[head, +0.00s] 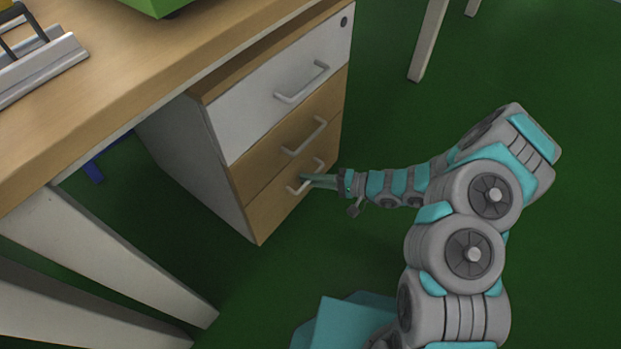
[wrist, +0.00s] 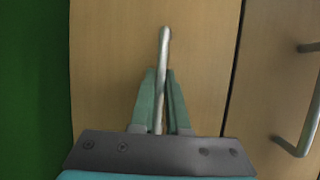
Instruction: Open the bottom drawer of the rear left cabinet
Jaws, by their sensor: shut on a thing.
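The cabinet (head: 190,150) stands under the desk in the head view, with a white top drawer and two wood-coloured drawers below. The bottom drawer (head: 262,217) looks flush with the cabinet front. Its handle (head: 292,189) is a pale metal bar. My gripper (head: 305,180) reaches it from the right. In the wrist view my gripper (wrist: 162,85) has its two green fingers on either side of the bottom handle (wrist: 164,45), shut on it. The bottom drawer front (wrist: 110,60) fills the middle there. The middle drawer's handle (wrist: 300,135) shows at the right.
The wooden desk top (head: 130,60) overhangs the cabinet at the upper left. White desk legs (head: 110,260) stand at the lower left, and another white leg (head: 428,40) stands at the top right. The green floor (head: 400,125) in front of the drawers is clear apart from my arm.

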